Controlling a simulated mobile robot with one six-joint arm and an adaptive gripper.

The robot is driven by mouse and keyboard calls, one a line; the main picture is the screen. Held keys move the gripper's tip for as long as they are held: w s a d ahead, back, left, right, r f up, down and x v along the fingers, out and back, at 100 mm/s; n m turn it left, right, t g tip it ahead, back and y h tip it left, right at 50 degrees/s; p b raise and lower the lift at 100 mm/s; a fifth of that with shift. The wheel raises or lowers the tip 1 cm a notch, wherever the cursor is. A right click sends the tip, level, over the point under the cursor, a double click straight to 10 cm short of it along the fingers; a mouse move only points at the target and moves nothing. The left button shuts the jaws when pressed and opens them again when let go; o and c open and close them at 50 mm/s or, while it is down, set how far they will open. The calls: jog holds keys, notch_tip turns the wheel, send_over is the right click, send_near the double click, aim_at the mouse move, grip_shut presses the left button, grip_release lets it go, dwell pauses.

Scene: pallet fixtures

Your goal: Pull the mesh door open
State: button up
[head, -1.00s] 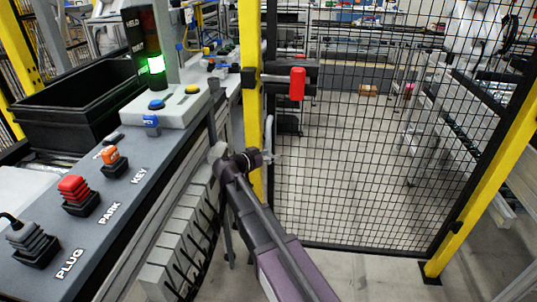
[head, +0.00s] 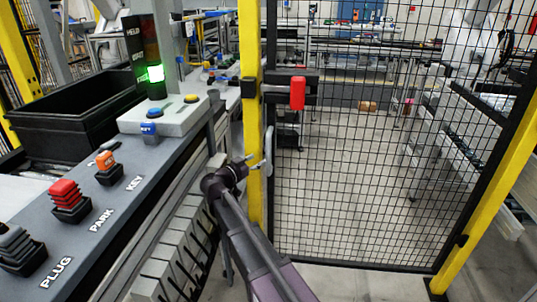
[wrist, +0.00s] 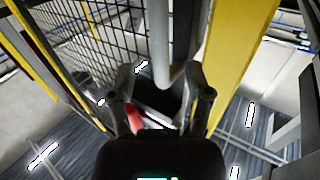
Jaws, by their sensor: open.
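The black mesh door (head: 345,190) stands in line with its yellow posts and looks shut. Its grey bar handle (head: 268,150) is upright near the door's left edge. My gripper (head: 254,163) is at the lower part of the handle, in front of the left yellow post (head: 252,110). In the wrist view my gripper (wrist: 162,88) is open, with the handle (wrist: 160,45) showing between its two fingers. I cannot tell whether a finger touches it. A red latch piece (head: 297,92) sits on a black bracket at the door's upper left; red also shows beside the left finger in the wrist view.
A grey console (head: 150,185) with PLUG, PARK and KEY items runs along the left, close to my arm. A black bin (head: 70,115) and a stack light (head: 152,60) lit green stand behind it. Bare floor lies in front of the door.

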aim_at(267, 154)
jog(key=shift+x, duration=3.25)
grip_shut()
